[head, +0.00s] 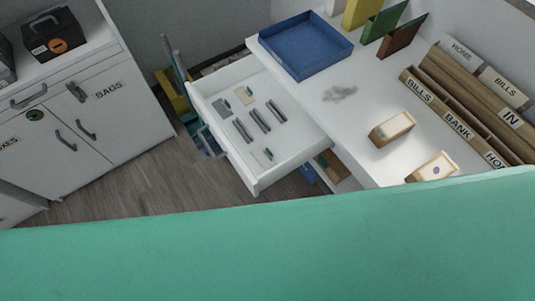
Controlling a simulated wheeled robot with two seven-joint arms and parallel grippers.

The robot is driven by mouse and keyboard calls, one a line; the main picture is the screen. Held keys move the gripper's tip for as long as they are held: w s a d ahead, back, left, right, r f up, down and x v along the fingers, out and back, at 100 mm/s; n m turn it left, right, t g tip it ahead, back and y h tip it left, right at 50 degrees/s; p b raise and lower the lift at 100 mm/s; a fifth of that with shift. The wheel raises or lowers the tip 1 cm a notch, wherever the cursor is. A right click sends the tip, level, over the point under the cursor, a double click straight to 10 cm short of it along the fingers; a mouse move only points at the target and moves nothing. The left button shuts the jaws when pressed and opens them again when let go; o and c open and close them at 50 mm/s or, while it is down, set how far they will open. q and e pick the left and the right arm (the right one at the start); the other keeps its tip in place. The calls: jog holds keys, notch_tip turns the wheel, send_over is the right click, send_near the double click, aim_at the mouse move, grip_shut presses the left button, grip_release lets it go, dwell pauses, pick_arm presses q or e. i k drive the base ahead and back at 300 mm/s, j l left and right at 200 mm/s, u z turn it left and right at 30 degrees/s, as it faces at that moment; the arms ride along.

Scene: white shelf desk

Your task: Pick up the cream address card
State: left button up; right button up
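A small cream card (241,97) lies in the open white drawer (206,116), near the drawer's back end and close to its upper side in the head view. It has a small teal mark or clip at its edge; any writing is too small to read. A grey card (220,108) lies to its left, and a pale card (262,155) lies near the drawer's lower end. Neither of my grippers shows in the head view. A broad teal surface close to the camera hides the lower part of the view.
Several dark grey bars (260,120) lie mid-drawer beside the cards. On the white desk (350,135) stand a blue tray (304,45), two small wooden boxes (391,129) and labelled wooden sorters (448,116). White cabinets (85,125) stand left, with wooden floor (150,175) between.

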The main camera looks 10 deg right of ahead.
aim_at(245, 95)
jog(key=z, duration=1.9)
jog(key=u, duration=1.9)
jog(key=i+j+z, duration=0.5)
jog(key=j, duration=0.2)
